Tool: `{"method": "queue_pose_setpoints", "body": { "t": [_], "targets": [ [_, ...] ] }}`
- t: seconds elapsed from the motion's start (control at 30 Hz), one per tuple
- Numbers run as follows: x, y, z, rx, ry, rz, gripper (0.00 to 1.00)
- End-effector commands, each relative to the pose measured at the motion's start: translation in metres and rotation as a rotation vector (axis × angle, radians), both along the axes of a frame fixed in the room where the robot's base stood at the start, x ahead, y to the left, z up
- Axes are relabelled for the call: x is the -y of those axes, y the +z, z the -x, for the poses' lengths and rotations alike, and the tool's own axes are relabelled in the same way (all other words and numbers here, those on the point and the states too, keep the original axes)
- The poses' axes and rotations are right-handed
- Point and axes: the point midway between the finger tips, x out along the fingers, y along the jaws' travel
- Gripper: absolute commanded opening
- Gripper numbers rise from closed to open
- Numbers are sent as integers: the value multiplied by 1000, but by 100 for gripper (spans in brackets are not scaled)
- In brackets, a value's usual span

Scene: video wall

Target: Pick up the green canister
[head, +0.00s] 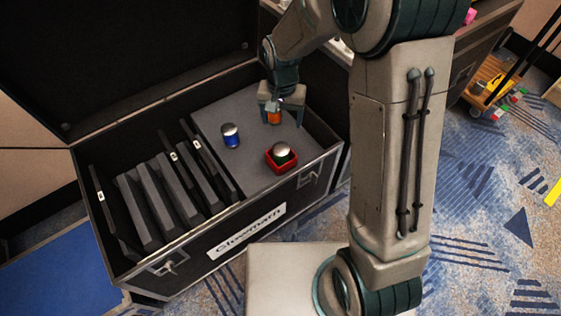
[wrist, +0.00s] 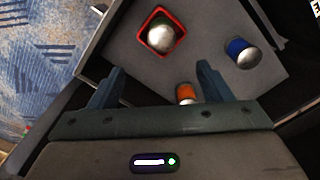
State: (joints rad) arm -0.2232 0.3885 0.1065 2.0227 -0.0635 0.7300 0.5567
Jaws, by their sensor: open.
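The green canister (head: 283,155) has a silver domed top and stands inside a small red square holder (head: 281,168) on the grey panel. In the wrist view the canister (wrist: 160,37) shows mostly its silver top within the red rim (wrist: 177,15), beyond my fingertips. My gripper (head: 282,108) is open and empty, over the far part of the panel, behind the green canister in the head view. In the wrist view its fingers (wrist: 160,72) are spread, with an orange canister (wrist: 186,92) near the right finger. My gripper partly hides the orange canister (head: 274,117) in the head view.
A blue canister (head: 231,137) stands on the panel (head: 245,165) left of the green one. The open black case (head: 205,250) has raised walls around the panel and upright dark slabs (head: 155,200) in its left part. Its lid stands open behind.

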Motion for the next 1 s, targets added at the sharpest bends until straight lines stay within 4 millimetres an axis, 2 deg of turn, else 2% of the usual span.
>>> {"method": "queue_pose_setpoints", "body": {
  "t": [0.43,0.53,0.77,1.0],
  "targets": [
    [-4,-79,-2,-7,-3,0,72],
    [-4,-90,-2,-5,-3,0,72],
    [-3,-102,-3,-5,-4,-1,72],
    [-2,-138,-5,-7,-4,0,72]
  ]
}}
